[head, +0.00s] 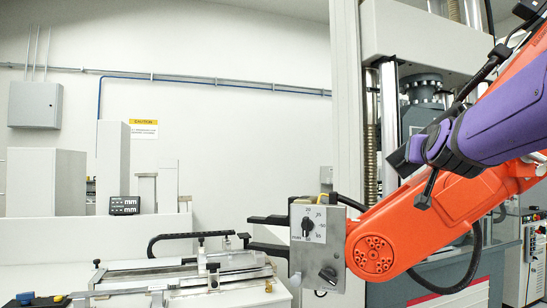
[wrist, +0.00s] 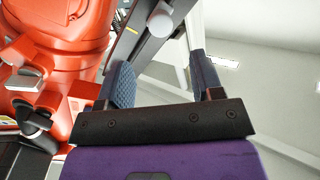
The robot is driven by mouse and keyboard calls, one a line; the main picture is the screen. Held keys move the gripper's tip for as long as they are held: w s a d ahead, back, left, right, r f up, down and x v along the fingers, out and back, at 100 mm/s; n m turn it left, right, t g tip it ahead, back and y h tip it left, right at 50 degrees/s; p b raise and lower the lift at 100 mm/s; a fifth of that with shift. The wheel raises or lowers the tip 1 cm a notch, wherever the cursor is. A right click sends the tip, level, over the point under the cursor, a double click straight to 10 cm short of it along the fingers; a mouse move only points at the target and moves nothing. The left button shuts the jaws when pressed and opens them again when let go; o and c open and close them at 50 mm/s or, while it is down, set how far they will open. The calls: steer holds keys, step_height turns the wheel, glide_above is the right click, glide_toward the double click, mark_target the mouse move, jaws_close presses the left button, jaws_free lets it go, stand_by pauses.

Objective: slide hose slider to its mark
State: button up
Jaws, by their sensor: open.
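My gripper (wrist: 163,75) is open in the wrist view, with two blue-padded fingers apart on a black bar and nothing held. In the head view my gripper (head: 408,178) is at the right with its purple body, above and right of a grey dial plate (head: 318,245). In the wrist view a pale round knob (wrist: 160,22) on a dark bar shows beyond the gap between the fingers. I cannot tell whether it is the hose slider. Neither the slider nor its mark can be made out for certain in the head view.
A bench fixture (head: 180,284) with rails and clamps stands at the lower left, with a black cable chain (head: 195,236) above it. A tall test frame (head: 346,100) stands behind at the right. A small mm display (head: 124,206) sits at the back left.

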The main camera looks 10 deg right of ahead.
steer(key=x, duration=0.9)
steer(key=shift+w+d, duration=0.15)
steer(key=shift+w, duration=0.25)
steer(key=c, duration=1.1)
steer(key=s+d+r, duration=0.2)
steer(key=d+r, duration=0.1)
steer(key=o, duration=1.1)
steer(key=shift+a, duration=0.2)
steer(key=shift+d+f, duration=0.1)
steer(key=v, duration=1)
steer(key=shift+s, duration=0.4)
